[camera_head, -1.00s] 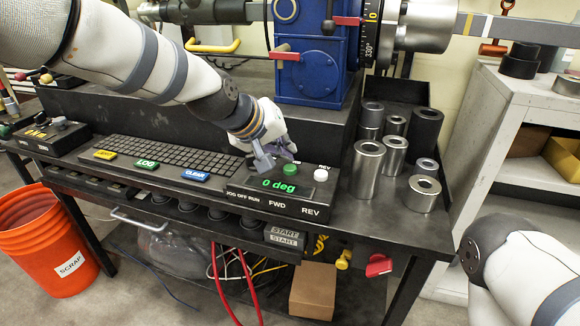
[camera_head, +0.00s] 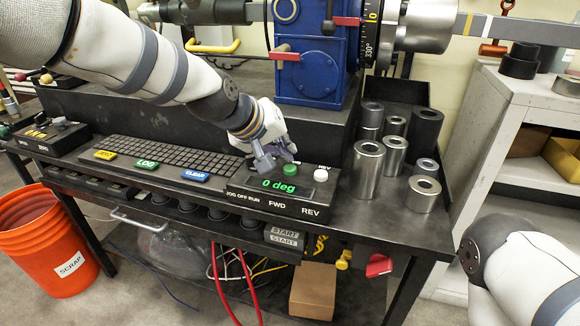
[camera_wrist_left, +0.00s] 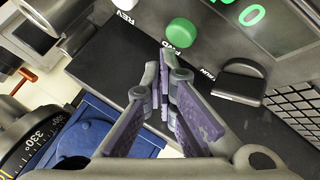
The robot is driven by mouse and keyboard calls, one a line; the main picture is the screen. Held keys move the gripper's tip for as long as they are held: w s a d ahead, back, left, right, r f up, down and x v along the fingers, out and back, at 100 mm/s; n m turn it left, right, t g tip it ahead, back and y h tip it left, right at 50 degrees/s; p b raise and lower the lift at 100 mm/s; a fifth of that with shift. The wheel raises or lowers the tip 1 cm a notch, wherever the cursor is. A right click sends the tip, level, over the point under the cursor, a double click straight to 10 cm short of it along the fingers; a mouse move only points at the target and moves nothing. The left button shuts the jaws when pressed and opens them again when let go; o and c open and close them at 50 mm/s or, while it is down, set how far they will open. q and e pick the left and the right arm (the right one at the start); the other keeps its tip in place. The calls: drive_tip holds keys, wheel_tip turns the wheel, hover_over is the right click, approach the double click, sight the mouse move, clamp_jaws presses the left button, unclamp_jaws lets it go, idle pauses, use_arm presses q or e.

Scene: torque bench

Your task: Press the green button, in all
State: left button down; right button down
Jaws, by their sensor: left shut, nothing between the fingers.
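The green button (camera_head: 289,169) is a round cap on the sloped control panel (camera_head: 238,197), behind the display that reads "0 deg". In the left wrist view the green button (camera_wrist_left: 181,33) shows whole, with the FWD label under it. My left gripper (camera_head: 270,163) is shut and empty, just left of the button in the head view. In the left wrist view its fingertips (camera_wrist_left: 164,60) are near the button, with a visible gap in the picture; the exact height above the panel I cannot tell. My right gripper is out of view; only part of my right arm shows.
A white button (camera_head: 320,175) stands right of the green one, marked REV. A black rocker or knob (camera_wrist_left: 240,82) sits beside it in the wrist view. Metal cylinders (camera_head: 367,165) stand right of the panel. The blue machine housing (camera_head: 312,60) rises behind.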

use_arm(q)
drive_tip(key=shift+f, duration=0.15)
drive_tip(key=shift+f, duration=0.3)
